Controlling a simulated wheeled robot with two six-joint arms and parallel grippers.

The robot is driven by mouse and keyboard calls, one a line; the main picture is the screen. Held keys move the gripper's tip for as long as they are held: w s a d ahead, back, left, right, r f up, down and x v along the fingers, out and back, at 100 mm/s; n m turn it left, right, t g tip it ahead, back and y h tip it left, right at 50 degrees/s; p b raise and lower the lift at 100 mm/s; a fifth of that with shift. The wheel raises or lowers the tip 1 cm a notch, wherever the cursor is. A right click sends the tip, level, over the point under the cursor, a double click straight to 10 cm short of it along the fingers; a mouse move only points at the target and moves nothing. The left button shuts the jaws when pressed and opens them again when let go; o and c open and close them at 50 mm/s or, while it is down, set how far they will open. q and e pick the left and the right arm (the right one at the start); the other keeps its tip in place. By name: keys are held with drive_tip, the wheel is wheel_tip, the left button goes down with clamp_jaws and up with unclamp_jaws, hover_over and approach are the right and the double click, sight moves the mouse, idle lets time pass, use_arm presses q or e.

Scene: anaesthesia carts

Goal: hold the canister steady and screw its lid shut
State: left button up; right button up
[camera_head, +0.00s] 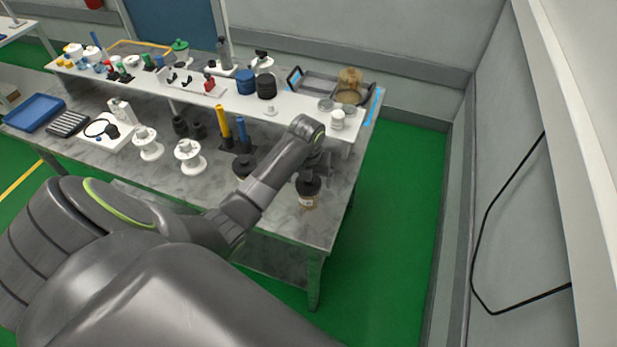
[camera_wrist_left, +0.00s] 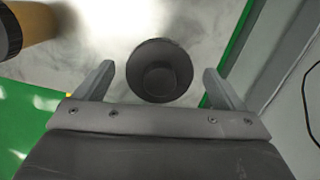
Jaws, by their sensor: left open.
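A small canister with a dark top and a brown, labelled lower part (camera_head: 307,201) stands near the table's front right corner. My left gripper (camera_head: 311,174) is over it from above, open. In the left wrist view a round dark lid-like top (camera_wrist_left: 160,70) lies between and beyond the two spread fingers, apart from both. It hides the body below, so I cannot tell how tightly the lid sits. A second dark-topped container (camera_head: 243,167) stands to the left, partly behind my arm. A brown cylinder with a dark rim (camera_wrist_left: 35,22) shows at the wrist view's left edge. My right gripper is out of view.
The grey table (camera_head: 322,225) ends close by at the front and right, with green floor beyond. White spools (camera_head: 189,157), yellow and blue upright handles (camera_head: 223,125) and a raised white shelf (camera_head: 300,106) with jars and a grey tray lie behind and left.

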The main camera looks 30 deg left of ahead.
use_arm(q)
drive_tip(key=r, duration=0.3)
drive_tip(key=r+b, duration=0.1)
drive_tip(key=r, duration=0.4)
drive_tip(key=shift+s+d+r, duration=0.2)
drive_tip(key=shift+s+r, duration=0.15)
drive_tip(key=shift+s, duration=0.05)
drive_tip(key=shift+s+d+r+p, duration=0.1)
drive_tip(key=shift+s+r+p, duration=0.05)
drive_tip(key=shift+r+p, duration=0.65)
drive_tip(key=shift+s+r+p, duration=0.15)
drive_tip(key=shift+r+p, duration=0.55)
drive_tip(key=shift+r, duration=0.15)
drive_tip(key=shift+f, duration=0.1)
